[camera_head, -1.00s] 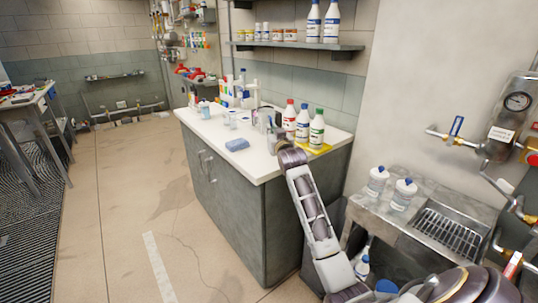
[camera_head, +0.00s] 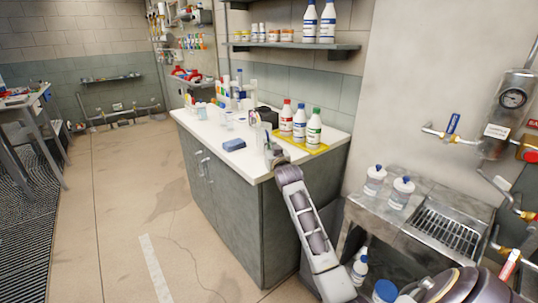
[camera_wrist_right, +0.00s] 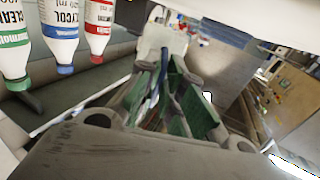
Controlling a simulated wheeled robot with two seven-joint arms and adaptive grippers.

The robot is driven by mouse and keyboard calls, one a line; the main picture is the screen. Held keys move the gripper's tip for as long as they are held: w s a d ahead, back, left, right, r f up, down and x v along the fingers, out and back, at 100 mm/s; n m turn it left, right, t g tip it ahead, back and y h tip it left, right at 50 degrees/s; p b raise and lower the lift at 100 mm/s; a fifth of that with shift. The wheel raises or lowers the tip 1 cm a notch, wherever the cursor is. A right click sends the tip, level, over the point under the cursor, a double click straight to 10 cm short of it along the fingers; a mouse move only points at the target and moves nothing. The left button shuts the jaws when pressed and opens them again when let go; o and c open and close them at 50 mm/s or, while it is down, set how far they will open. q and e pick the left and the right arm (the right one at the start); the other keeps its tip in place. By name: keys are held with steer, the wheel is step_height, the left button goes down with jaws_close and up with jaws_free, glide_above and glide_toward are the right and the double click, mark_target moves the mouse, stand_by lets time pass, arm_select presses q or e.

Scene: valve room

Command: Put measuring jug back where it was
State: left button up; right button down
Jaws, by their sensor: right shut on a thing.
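My right gripper (camera_head: 270,148) is at the near right edge of the white counter, just left of the yellow tray. It is shut. The wrist view shows the gripper (camera_wrist_right: 172,85) with its green-padded fingers and a pale piece (camera_wrist_right: 162,40) at their tips. This appears to be part of the measuring jug, whose full shape is hidden. A clear vessel (camera_head: 254,118) shows just behind the gripper in the head view; I cannot tell whether it is the held thing. My left gripper is not in view.
Three bottles with red, blue and green caps (camera_head: 300,122) stand on the yellow tray (camera_head: 318,149). A blue sponge (camera_head: 234,145) lies near the front edge of the white counter (camera_head: 207,138). A sink (camera_head: 447,232) with two jars stands at right.

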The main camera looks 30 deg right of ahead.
step_height(320, 180, down, 3)
steer(key=shift+r, duration=0.1)
steer(key=shift+b, duration=0.3)
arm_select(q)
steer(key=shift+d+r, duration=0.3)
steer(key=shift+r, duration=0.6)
arm_select(e)
steer(key=shift+f, duration=0.25)
steer(key=c, duration=1.6)
jaws_free()
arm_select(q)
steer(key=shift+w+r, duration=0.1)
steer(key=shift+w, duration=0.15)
arm_select(e)
steer(key=shift+o, duration=0.3)
steer(key=shift+r, duration=0.15)
